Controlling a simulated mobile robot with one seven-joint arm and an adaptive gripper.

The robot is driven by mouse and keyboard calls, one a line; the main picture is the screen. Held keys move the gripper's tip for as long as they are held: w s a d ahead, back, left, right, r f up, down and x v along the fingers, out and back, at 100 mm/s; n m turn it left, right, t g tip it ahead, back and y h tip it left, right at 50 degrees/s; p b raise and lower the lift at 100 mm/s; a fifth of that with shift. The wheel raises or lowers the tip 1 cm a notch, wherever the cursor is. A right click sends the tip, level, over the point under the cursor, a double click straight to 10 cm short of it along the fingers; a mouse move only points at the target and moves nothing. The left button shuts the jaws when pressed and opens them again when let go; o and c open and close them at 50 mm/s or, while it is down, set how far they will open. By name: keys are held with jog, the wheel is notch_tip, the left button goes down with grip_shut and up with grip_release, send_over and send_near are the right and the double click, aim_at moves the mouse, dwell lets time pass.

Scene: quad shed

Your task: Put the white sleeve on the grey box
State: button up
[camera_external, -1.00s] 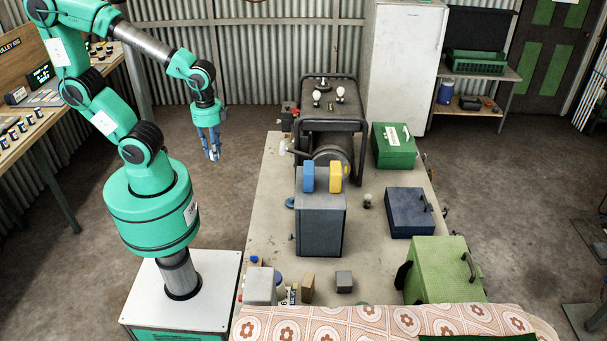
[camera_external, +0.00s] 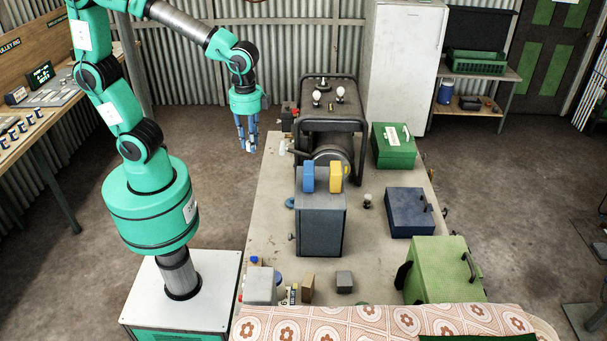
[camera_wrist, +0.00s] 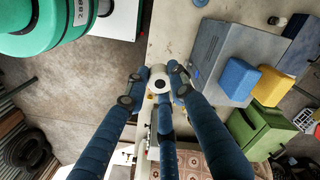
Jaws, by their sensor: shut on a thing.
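The white sleeve (camera_wrist: 159,79), a short pale ring with a dark hole, is between my fingertips in the wrist view. My gripper (camera_external: 249,147) is shut on it, in the air left of the table's far half in the external view; only a small pale bit shows there. A large grey box (camera_external: 320,228) stands upright on the table, right of and nearer than my gripper. It also shows in the wrist view (camera_wrist: 207,55), right of the sleeve and apart from it. Smaller grey blocks (camera_external: 344,282) and (camera_external: 261,287) lie at the table's near end.
A blue block (camera_external: 308,178) and a yellow block (camera_external: 336,178) sit on the large grey box. A black-framed machine (camera_external: 331,120) with a side lever (camera_external: 283,147) stands behind it. Cases (camera_external: 410,212) line the table's right side.

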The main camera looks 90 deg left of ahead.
jog(key=w+d+r, duration=0.1)
jog(key=w+d, duration=0.4)
jog(key=w, duration=0.4)
jog(key=m+p, duration=0.2)
jog(key=p, duration=0.1)
send_over(344, 279)
notch_tip(344, 279, down, 23)
jog(key=shift+a+f, duration=0.1)
jog(key=shift+f, duration=0.6)
jog(key=shift+w+f, duration=0.1)
jog(key=shift+f, duration=3)
jog(key=shift+f, duration=1.9)
